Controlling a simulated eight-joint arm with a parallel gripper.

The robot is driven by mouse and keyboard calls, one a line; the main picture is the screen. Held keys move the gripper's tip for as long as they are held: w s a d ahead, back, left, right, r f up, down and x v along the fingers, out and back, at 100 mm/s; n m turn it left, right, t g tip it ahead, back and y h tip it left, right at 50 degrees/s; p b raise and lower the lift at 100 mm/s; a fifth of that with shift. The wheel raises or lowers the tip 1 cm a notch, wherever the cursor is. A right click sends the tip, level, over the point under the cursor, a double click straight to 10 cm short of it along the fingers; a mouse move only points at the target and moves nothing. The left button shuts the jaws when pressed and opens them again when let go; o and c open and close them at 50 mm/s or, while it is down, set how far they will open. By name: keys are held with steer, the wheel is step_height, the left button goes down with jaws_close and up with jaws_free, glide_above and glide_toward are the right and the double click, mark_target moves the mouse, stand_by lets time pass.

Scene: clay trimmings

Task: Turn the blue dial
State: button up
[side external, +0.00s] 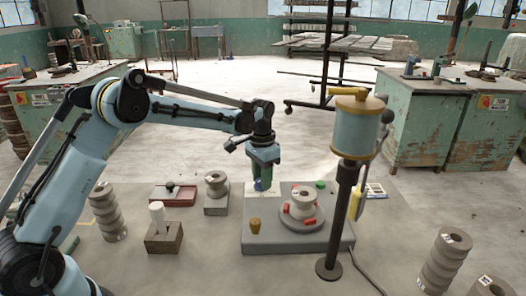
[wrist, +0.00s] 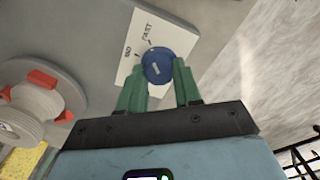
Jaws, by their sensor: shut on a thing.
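The blue dial (wrist: 157,65) sits on a white label plate (wrist: 136,58) with lettering, on the corner of a grey base. In the side external view the dial (side external: 259,184) shows small below my gripper. My gripper (wrist: 161,82) points down at the dial, with its green fingers on either side of the dial's lower edge in the wrist view. It is shut on the dial. In the side external view my gripper (side external: 264,178) stands over the left part of the grey base (side external: 290,244).
A ridged clay piece (side external: 303,204) with red blocks stands on a round plate right of the dial. A post with a blue-and-yellow canister (side external: 358,125) rises at the base's right front. A green button (side external: 320,184) sits behind. Bare table (side external: 210,265) lies front left.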

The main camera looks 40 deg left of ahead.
stand_by(0.4)
steer(key=o, duration=1)
steer(key=shift+o, duration=0.2)
step_height(320, 180, up, 12)
steer(key=shift+r, duration=0.1)
